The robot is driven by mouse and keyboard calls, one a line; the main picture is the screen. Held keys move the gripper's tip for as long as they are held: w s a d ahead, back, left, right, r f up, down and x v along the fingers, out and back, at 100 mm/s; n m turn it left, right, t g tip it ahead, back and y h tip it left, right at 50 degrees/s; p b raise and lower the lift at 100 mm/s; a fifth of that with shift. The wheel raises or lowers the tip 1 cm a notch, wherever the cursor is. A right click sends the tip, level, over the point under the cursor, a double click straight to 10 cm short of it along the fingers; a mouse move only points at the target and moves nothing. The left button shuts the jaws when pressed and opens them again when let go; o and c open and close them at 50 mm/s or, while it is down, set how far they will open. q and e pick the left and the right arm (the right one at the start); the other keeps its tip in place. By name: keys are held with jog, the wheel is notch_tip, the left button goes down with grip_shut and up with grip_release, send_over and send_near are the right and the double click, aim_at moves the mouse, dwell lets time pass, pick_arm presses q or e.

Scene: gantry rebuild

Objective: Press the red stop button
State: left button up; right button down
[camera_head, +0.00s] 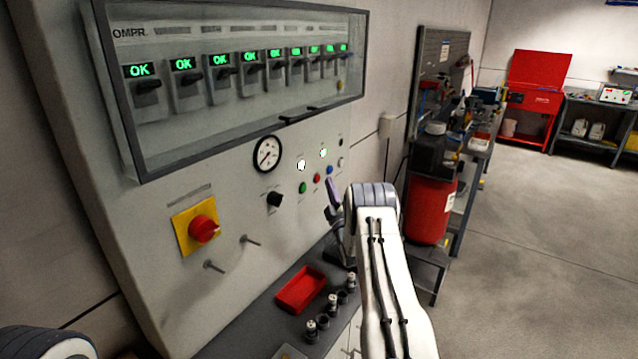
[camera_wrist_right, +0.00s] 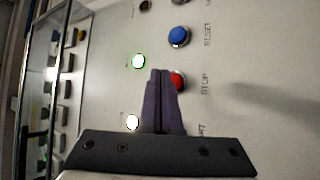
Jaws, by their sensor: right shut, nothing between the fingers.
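The red stop button (camera_head: 317,178) is on the grey control panel, between a green button and a blue button. In the right wrist view the red stop button (camera_wrist_right: 179,81) sits beside the word STOP, partly covered by my fingers. My right gripper (camera_head: 331,186) is in front of the panel, just right of the red button in the head view. In the wrist view its purple fingers (camera_wrist_right: 161,75) are shut together and empty, with the tips overlapping the button's edge. I cannot tell whether they touch it. My left gripper is out of view.
The blue button (camera_wrist_right: 179,36) and lit lamps (camera_wrist_right: 138,61) are close by. A red tray (camera_head: 301,290) lies on the ledge below.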

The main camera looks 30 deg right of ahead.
jog(key=shift+w+a, duration=0.2)
jog(key=shift+w, duration=0.3)
jog(key=shift+b, duration=0.3)
dwell(1.4)
jog(key=shift+w+a+b, duration=0.15)
jog(key=shift+w+b, duration=0.2)
jog(key=shift+b, duration=0.1)
jog(key=shift+w+a+b, duration=0.2)
jog(key=shift+w+b, duration=0.15)
jog(key=shift+b, duration=0.25)
dwell(0.6)
jog(key=shift+r, duration=0.1)
jog(key=shift+s+d, duration=0.3)
jog(key=shift+s, duration=0.45)
